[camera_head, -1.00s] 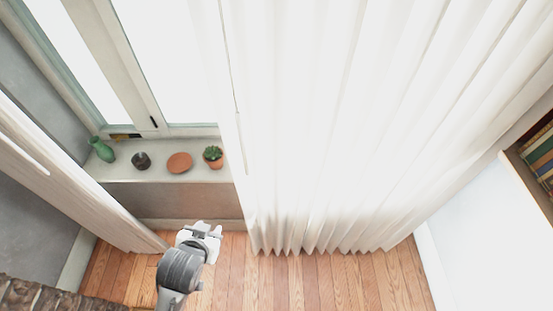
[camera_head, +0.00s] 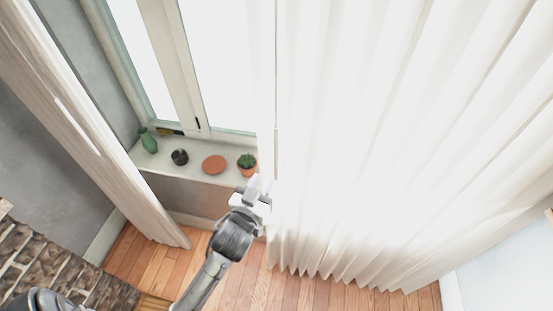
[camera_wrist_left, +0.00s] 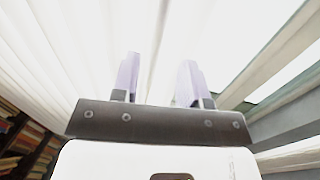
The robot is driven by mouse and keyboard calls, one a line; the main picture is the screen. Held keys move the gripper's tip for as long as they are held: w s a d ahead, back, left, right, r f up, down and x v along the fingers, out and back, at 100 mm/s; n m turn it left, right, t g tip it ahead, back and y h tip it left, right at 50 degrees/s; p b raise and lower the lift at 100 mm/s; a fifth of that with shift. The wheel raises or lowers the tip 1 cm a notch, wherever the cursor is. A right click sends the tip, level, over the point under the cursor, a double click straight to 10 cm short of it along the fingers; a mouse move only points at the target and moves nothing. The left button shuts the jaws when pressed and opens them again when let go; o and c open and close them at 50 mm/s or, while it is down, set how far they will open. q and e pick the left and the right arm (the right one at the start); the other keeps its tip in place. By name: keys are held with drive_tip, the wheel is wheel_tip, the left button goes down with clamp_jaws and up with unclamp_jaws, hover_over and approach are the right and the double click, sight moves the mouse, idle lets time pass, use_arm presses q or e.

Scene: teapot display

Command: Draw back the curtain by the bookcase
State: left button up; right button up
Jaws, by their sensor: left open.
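The white pleated curtain (camera_head: 370,150) hangs closed over the right part of the window, with its left edge beside my left gripper (camera_head: 257,190). That gripper is open, with its fingertips close to this edge; I cannot tell if they touch it. In the left wrist view the two fingers (camera_wrist_left: 158,80) stand apart, with pale curtain folds (camera_wrist_left: 60,50) beyond them. I cannot tell whether cloth lies between them. The bookcase (camera_wrist_left: 22,140) with rows of books shows at the left of the wrist view. My right gripper is not in view.
A second curtain (camera_head: 90,130) hangs at the left. The windowsill (camera_head: 190,183) holds a green vase (camera_head: 148,141), a dark pot (camera_head: 180,157), a terracotta dish (camera_head: 214,164) and a potted plant (camera_head: 247,165). A brick surface (camera_head: 60,265) is at lower left. Wood floor (camera_head: 150,262) is clear.

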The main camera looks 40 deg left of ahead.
sight(275, 164)
use_arm(q)
drive_tip(key=p+x, duration=0.1)
drive_tip(key=x, duration=0.7)
drive_tip(key=shift+w+a, duration=0.1)
drive_tip(key=shift+w, duration=0.25)
clamp_jaws()
